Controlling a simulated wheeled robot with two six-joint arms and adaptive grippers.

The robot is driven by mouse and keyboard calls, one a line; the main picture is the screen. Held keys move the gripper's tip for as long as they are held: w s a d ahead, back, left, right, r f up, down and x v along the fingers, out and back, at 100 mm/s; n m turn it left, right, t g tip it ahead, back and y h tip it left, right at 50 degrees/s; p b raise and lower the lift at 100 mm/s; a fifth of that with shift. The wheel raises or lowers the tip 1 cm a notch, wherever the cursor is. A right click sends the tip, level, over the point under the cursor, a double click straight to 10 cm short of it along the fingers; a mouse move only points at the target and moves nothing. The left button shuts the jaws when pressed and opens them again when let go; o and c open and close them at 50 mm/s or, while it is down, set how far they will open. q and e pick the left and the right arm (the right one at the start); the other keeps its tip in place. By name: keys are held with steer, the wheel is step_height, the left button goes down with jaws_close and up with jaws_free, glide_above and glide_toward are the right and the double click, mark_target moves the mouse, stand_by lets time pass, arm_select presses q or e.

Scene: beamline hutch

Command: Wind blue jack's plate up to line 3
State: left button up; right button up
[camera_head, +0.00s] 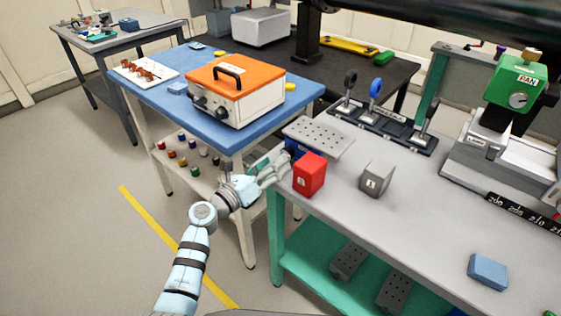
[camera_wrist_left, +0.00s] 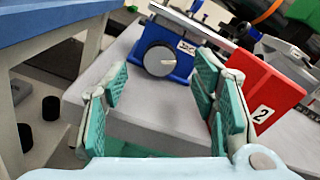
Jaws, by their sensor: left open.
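The blue jack (camera_head: 292,147) stands at the near left corner of the grey bench, with its perforated grey plate (camera_head: 318,136) on top. The left wrist view shows its blue body (camera_wrist_left: 182,66) and a round grey knob (camera_wrist_left: 159,60) facing me, with a small label beside it that I cannot read. I cannot make out any height lines. My left gripper (camera_head: 284,168) is open and empty at the bench's edge, in front of the jack. In the left wrist view its fingers (camera_wrist_left: 160,88) stand apart on both sides below the knob, not touching it. My right gripper is not in view.
A red block (camera_head: 309,174), labelled 2 in the left wrist view (camera_wrist_left: 262,92), stands close to the right of my fingers. A grey block (camera_head: 377,178) is farther right. A blue table (camera_head: 207,128) with an orange-topped box (camera_head: 240,92) lies to the left.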

mark_target(289, 153)
arm_select(q)
steer(key=b+x, duration=0.1)
steer(key=x, duration=0.3)
steer(key=shift+w+f, duration=0.1)
steer(key=shift+f, duration=0.1)
steer(key=shift+w+d, duration=0.1)
steer(key=shift+w, duration=0.05)
steer(key=shift+r, duration=0.1)
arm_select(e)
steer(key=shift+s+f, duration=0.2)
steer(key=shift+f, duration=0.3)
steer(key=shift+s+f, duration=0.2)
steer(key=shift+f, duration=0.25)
arm_select(q)
steer(key=shift+c, duration=0.2)
steer(key=c, duration=1.1)
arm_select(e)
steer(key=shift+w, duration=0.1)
